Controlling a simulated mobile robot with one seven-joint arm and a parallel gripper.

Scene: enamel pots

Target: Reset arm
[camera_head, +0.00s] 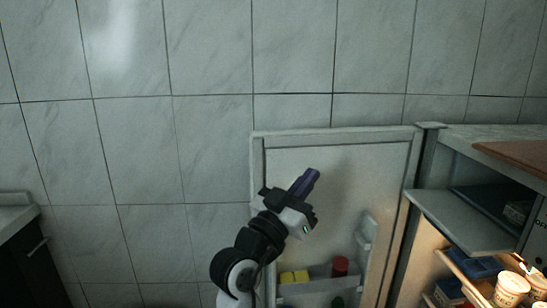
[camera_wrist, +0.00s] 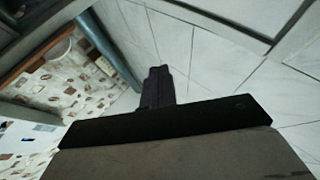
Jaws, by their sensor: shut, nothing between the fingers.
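My arm rises from the bottom of the head view, and my gripper (camera_head: 306,180) points up and to the right. It is held in front of the open fridge door (camera_head: 335,165). The two dark fingers are shut together with nothing between them. In the wrist view, the closed fingers of my gripper (camera_wrist: 157,82) point away over a tiled surface and touch nothing.
The open fridge (camera_head: 435,205) stands at the right, with lit shelves holding tubs (camera_head: 510,288) and boxes. The door shelf holds a yellow item (camera_head: 294,277) and a red item (camera_head: 340,265). A dark cabinet (camera_head: 30,265) is at the far left; tiled wall lies behind.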

